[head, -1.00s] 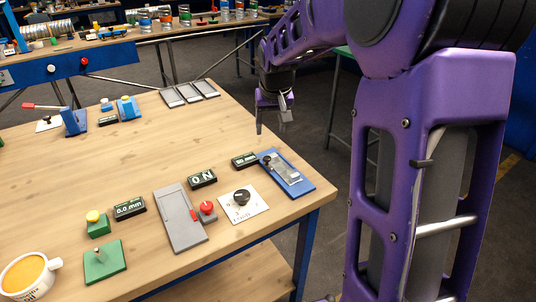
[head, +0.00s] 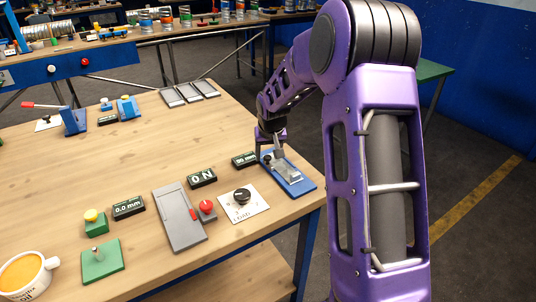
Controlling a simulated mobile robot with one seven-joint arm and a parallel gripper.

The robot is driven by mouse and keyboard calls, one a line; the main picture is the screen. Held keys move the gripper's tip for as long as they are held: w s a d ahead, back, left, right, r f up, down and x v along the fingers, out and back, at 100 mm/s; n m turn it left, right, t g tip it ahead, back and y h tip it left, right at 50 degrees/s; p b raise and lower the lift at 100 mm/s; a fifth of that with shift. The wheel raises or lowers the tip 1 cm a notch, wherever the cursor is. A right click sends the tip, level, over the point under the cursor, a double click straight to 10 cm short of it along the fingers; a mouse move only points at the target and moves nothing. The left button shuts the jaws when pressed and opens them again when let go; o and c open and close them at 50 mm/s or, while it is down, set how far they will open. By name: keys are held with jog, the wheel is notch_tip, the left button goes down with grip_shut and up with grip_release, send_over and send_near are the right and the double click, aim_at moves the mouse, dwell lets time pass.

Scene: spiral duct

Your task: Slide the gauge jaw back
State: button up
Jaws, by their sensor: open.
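A blue-based device with a grey metal slide (head: 287,172), which looks like the gauge, lies at the right edge of the wooden table. Its jaw cannot be told apart clearly at this size. A small black display (head: 244,159) with a mm reading stands just left of it. My gripper (head: 269,154) points down over the far left end of this device, with its fingers apart and nothing seen between them. Whether a finger touches the slide cannot be told, and the fingers hide part of that end.
The table's middle is clear.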

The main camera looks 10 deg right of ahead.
grip_shut()
dwell(1.4)
